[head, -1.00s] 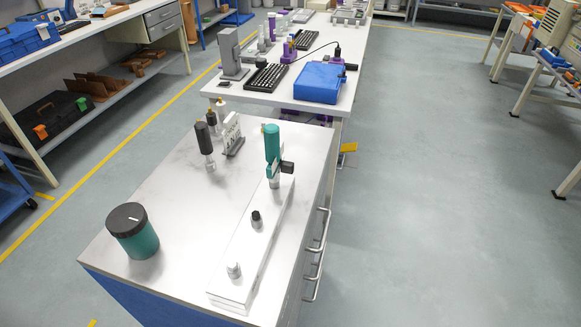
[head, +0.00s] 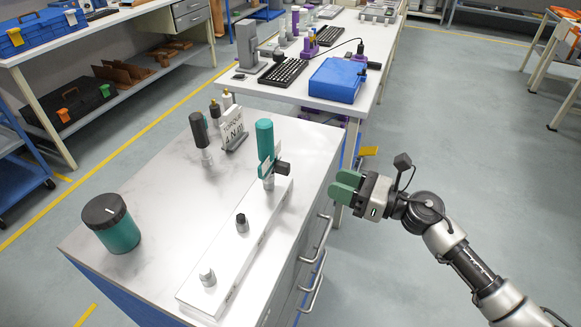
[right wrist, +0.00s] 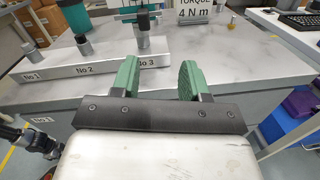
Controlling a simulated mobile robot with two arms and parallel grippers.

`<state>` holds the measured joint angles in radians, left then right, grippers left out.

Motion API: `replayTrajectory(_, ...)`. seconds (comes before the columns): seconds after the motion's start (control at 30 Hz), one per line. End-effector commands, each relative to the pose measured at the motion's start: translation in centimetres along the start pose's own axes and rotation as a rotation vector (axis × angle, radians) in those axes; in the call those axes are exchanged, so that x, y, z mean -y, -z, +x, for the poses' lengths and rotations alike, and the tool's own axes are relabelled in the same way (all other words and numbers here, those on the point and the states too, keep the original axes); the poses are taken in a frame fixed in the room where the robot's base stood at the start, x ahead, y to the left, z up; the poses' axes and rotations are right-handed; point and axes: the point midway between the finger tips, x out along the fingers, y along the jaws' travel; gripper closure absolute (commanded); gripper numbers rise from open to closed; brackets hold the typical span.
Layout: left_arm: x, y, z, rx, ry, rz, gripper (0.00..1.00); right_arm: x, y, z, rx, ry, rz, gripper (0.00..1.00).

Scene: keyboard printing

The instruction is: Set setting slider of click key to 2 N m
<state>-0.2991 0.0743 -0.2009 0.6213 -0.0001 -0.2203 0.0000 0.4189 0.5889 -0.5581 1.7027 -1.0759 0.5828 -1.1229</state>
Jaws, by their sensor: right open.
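The click key (head: 265,140), with a teal upright handle and a small dark block (head: 282,168) at its side, stands at the far end of a pale rail (head: 215,262) on the bench. In the right wrist view its lower part shows above the "No 3" label, and its top is cut off. The setting slider and its value cannot be made out. My right gripper (head: 346,188) is off the bench's right edge, apart from the key. Its green fingers are open and empty in the right wrist view (right wrist: 158,80). My left gripper does not show.
A torque sign (head: 233,128) reads "TORQUE 4 N m" in the right wrist view. A dark-handled tool (head: 200,132) stands left of it. A teal jar with a black cap (head: 112,222) stands at the near left. Drawer handles (head: 312,285) stick out from the bench's right side.

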Motion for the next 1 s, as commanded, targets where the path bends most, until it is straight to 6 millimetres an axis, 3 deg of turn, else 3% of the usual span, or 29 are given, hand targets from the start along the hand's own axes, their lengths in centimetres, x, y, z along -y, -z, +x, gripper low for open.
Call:
replayTrajectory(0.1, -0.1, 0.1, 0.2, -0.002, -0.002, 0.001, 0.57, -1.6, -1.3, 0.4, -0.031, -0.060, -0.151, 0.55)
replayTrajectory(0.27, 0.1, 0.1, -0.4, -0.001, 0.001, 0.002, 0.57, -1.9, -1.6, 1.8, -0.034, -0.069, -0.173, 0.55)
replayTrajectory(0.7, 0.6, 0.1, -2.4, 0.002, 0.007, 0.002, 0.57, -2.4, -1.3, 9.5, -0.032, -0.065, -0.168, 0.55)
replayTrajectory(1.0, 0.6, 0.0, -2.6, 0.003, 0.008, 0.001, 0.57, -2.4, -1.0, 11.1, -0.034, -0.064, -0.167, 0.55)
